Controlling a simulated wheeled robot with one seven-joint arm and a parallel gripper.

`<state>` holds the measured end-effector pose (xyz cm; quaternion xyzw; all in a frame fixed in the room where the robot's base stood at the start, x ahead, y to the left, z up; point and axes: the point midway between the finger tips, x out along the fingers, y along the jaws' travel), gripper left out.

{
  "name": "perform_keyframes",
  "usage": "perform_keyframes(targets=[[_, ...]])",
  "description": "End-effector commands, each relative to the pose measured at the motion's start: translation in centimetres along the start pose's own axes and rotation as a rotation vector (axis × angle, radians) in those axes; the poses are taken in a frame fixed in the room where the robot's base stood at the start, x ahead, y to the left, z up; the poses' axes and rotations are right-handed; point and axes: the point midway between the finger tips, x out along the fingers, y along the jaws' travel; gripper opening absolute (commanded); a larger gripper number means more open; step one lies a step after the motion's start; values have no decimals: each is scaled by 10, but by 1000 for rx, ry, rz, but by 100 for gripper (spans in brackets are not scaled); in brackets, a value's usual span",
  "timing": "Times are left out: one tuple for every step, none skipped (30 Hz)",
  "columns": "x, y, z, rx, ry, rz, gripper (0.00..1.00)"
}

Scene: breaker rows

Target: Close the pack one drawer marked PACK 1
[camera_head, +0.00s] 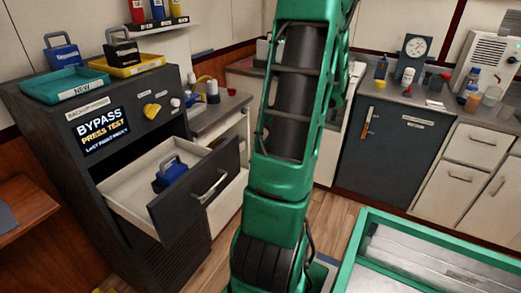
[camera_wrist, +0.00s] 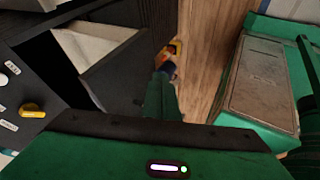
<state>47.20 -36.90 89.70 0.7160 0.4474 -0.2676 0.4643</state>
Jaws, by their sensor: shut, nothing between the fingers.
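A drawer in the dark cabinet at the left stands pulled out in the head view. Its dark front (camera_head: 190,196) carries a metal bar handle (camera_head: 210,186), and no PACK 1 marking is readable on it. A blue pack with a handle (camera_head: 172,172) sits inside its pale tray. The wrist view also shows the open drawer's dark front (camera_wrist: 122,78) and pale inside, at upper left. My gripper (camera_wrist: 167,72) is shut and empty, pointing down beside the drawer front; I cannot tell if it touches. In the head view my arm hides the gripper.
The cabinet top holds a teal tray (camera_head: 62,86), a yellow tray (camera_head: 128,67) and packs. A yellow knob (camera_head: 151,110) is on its sloped face. A green-framed bench (camera_head: 364,232) stands at lower right. Wood floor (camera_head: 322,212) shows between them.

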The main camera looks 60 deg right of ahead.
Motion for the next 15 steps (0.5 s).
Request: perform_keyframes(targets=[[11, 0, -1, 1, 4, -1, 0], [16, 0, -1, 2, 4, -2, 0], [24, 0, -1, 1, 5, -1, 0], [29, 0, -1, 1, 4, -2, 0], [34, 0, -1, 1, 3, -1, 0], [41, 0, -1, 1, 3, -2, 0], [41, 6, 0, -2, 0, -2, 0], [43, 11, 0, -3, 0, -2, 0], [45, 16, 0, -2, 0, -2, 0], [47, 19, 0, -3, 0, -2, 0], [49, 22, 0, -3, 0, -2, 0], [51, 25, 0, -1, 0, -2, 0], [52, 28, 0, -1, 0, -2, 0], [53, 30, 0, -1, 0, -1, 0], [54, 32, 0, -1, 0, -1, 0]])
